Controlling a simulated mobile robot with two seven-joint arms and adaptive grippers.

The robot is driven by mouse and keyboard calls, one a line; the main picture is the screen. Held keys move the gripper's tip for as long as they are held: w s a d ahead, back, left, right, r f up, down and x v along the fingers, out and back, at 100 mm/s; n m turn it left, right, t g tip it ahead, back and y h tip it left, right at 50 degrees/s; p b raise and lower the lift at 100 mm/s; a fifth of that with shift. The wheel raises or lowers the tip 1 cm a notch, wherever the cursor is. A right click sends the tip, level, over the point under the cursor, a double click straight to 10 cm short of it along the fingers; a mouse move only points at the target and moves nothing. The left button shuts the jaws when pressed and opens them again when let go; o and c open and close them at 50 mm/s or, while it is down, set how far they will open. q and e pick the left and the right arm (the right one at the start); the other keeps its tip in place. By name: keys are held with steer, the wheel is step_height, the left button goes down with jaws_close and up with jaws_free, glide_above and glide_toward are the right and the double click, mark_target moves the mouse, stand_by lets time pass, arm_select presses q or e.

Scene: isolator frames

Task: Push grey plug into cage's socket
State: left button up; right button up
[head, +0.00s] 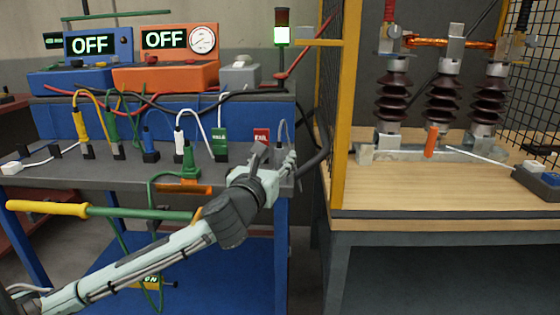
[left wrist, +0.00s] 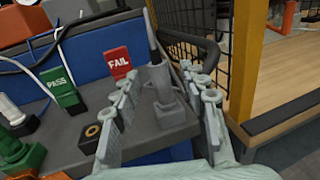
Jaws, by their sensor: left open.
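My left gripper (left wrist: 160,76) is open, one finger on each side of the plug. I cannot tell whether either finger touches it. In the head view my left gripper (head: 276,160) reaches over the bench's right end and hides most of the plug; a thin grey lead (head: 283,128) shows above it. A dark block with a copper-ringed hole (left wrist: 92,133) sits left of the fingers. I cannot tell which part is the cage's socket.
Red FAIL (left wrist: 118,62) and green PASS (left wrist: 60,88) blocks stand left of the gripper. Several coloured plugs line the bench (head: 225,178). The yellow cage post (head: 345,110) is close on the right; beyond it are insulators (head: 443,100) on a wooden table (head: 450,190).

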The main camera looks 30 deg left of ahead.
arm_select(q)
steer(key=shift+x, duration=1)
jaws_close()
steer(key=shift+r, duration=0.1)
